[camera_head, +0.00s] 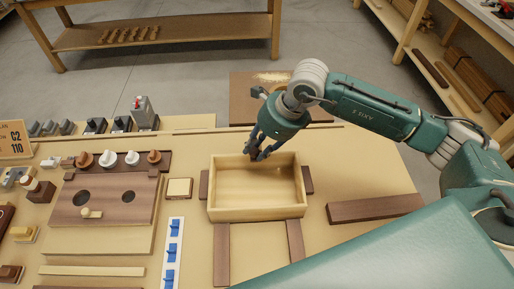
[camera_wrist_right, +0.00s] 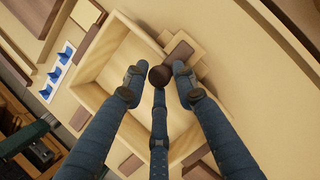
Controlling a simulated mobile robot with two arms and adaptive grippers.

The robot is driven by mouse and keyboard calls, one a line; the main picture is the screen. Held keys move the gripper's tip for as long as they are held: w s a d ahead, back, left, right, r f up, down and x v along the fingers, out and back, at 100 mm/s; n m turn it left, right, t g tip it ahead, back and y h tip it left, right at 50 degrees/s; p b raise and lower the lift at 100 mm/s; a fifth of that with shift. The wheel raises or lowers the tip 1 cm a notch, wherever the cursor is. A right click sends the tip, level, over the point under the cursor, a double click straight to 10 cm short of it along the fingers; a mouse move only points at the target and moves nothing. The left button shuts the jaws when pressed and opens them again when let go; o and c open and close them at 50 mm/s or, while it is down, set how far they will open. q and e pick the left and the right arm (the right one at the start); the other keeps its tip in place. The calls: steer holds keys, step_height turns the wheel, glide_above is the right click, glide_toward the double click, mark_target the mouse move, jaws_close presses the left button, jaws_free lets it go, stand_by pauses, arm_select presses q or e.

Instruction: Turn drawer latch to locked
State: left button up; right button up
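The pale wooden drawer (camera_head: 257,208) is an open, empty box in the middle of the bench in the head view. It also shows in the right wrist view (camera_wrist_right: 92,68). My right gripper (camera_head: 259,155) reaches down at the drawer's far wall. In the wrist view its three fingers (camera_wrist_right: 157,76) stand around a dark round knob (camera_wrist_right: 160,76), which looks like the latch. A dark brown block (camera_wrist_right: 180,53) lies just beyond the knob. I cannot tell whether the fingertips press on the knob. The latch's marks are not visible. My left gripper is out of view.
Dark rails (camera_head: 222,250) run in front of the drawer. A dark plank (camera_head: 375,208) lies to its right. A white strip with blue clips (camera_head: 174,252) and a board with knobs and holes (camera_head: 105,200) are at left. The bench between drawer and plank is mostly clear.

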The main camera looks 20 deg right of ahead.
steer(key=shift+o, duration=0.7)
steer(key=v, duration=1.2)
